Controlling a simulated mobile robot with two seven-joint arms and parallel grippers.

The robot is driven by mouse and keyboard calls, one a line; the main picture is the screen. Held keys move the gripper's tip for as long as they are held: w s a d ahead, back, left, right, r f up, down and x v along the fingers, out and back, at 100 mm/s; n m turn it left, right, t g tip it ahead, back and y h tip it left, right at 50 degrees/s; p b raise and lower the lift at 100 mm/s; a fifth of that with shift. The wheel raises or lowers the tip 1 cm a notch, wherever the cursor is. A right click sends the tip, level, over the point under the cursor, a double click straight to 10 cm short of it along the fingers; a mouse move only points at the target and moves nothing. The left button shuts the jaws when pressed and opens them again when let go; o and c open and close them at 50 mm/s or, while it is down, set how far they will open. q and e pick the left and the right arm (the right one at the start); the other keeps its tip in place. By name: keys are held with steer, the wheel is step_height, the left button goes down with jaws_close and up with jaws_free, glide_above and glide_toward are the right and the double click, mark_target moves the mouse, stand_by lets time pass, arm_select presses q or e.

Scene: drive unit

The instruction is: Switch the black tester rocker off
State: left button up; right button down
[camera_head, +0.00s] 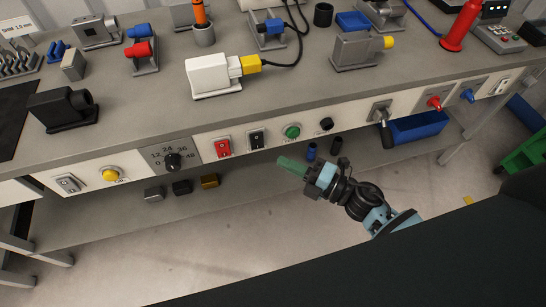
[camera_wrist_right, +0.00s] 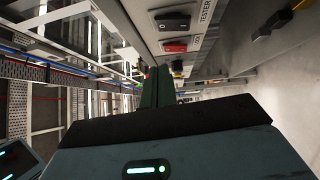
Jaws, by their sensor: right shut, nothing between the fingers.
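The black tester rocker (camera_head: 257,138) sits on a white plate in the bench's front panel, between a red rocker (camera_head: 223,147) and a green button (camera_head: 292,131). In the right wrist view the black rocker (camera_wrist_right: 173,22) is near the top, beside the label TESTER. Which side of it is pressed in is too small to tell. My right gripper (camera_head: 282,161) has green fingers, shut and empty. It is in front of the panel, lower and to the right of the black rocker, apart from it. Its fingers also show in the right wrist view (camera_wrist_right: 157,82). My left gripper is not in view.
The panel also holds a rotary dial (camera_head: 173,162), a yellow button (camera_head: 110,175), a black knob (camera_head: 326,124) and a protruding lever (camera_head: 385,128). Small blocks lie on the lower shelf. Open floor lies in front.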

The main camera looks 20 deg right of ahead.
steer(key=shift+r+v, duration=0.25)
steer(key=shift+v, duration=1.1)
steer(key=shift+r+v, duration=0.2)
steer(key=shift+v, duration=1.1)
steer(key=shift+d, duration=0.1)
